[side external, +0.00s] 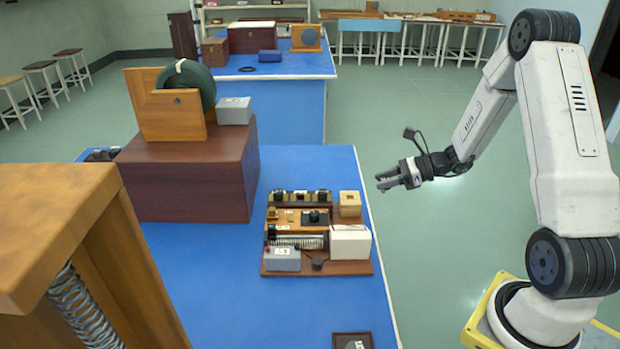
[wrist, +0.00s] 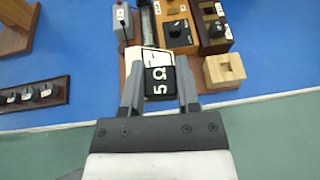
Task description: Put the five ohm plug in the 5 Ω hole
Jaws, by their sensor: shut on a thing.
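My gripper (side external: 388,180) is out over the floor to the right of the blue bench, above bench height. In the wrist view my gripper (wrist: 160,92) is shut on the five ohm plug (wrist: 159,83), a black piece with a white "5 Ω" label, held between the two fingers. The plug is too small to make out in the side view. A dark wooden strip (wrist: 62,92) with several dark knobs and pale labels lies at the left of the wrist view; part of it shows at the bottom of the side view (side external: 352,341). I cannot make out a 5 Ω hole.
A wooden instrument board (side external: 345,268) on the bench carries a coil, a white block (side external: 350,243), a grey box (side external: 283,259) and a pale wooden block (side external: 350,204).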

